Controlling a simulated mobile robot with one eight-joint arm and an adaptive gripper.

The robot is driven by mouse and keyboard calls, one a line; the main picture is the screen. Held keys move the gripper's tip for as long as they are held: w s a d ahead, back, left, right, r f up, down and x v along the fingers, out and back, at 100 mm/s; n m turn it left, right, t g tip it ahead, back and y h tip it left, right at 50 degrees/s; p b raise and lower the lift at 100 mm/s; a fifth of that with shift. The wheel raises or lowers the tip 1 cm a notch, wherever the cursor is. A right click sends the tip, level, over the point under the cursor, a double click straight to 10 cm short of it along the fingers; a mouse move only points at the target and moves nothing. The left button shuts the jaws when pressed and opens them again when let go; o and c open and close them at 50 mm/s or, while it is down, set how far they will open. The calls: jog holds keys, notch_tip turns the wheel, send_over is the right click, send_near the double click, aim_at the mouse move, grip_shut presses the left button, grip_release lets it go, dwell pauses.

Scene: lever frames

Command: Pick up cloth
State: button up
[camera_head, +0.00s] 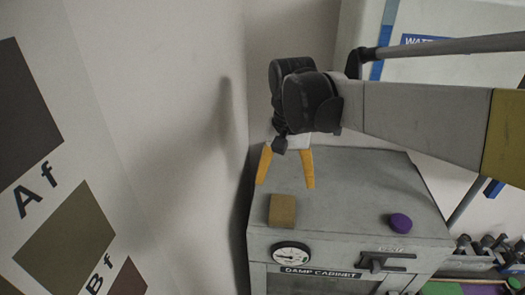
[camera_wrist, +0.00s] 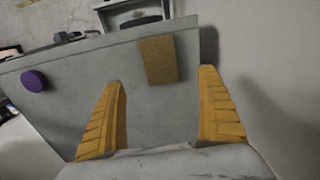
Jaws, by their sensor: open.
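A tan-brown rectangular piece (camera_head: 282,211), which looks like the cloth, lies flat near the front left of the grey cabinet top (camera_head: 345,185). It also shows in the wrist view (camera_wrist: 158,60), just beyond and between my fingertips. My gripper (camera_head: 287,185) is open and empty above the cabinet top, with its two orange fingers pointing down toward the tan piece. In the wrist view the fingers of my gripper (camera_wrist: 161,78) stand wide apart, wider than the tan piece. I see no contact with it.
A purple round object (camera_head: 400,223) sits on the cabinet top to the right. A dial gauge (camera_head: 291,255) and a latch handle (camera_head: 384,261) are on the cabinet front. A wall (camera_head: 205,130) stands close on the left. Several dark items (camera_head: 490,245) are at the lower right.

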aim_at(283, 207)
jog(key=f, duration=0.4)
jog(key=shift+s+d, duration=0.1)
jog(key=shift+s, duration=0.3)
jog(key=shift+w+f, duration=0.2)
jog(key=shift+f, duration=0.45)
jog(key=f+p, duration=0.1)
jog(key=f, duration=0.3)
jog(key=shift+a+f, duration=0.2)
jog(key=shift+s, duration=0.1)
jog(key=shift+c, duration=0.8)
jog(key=c, duration=1.1)
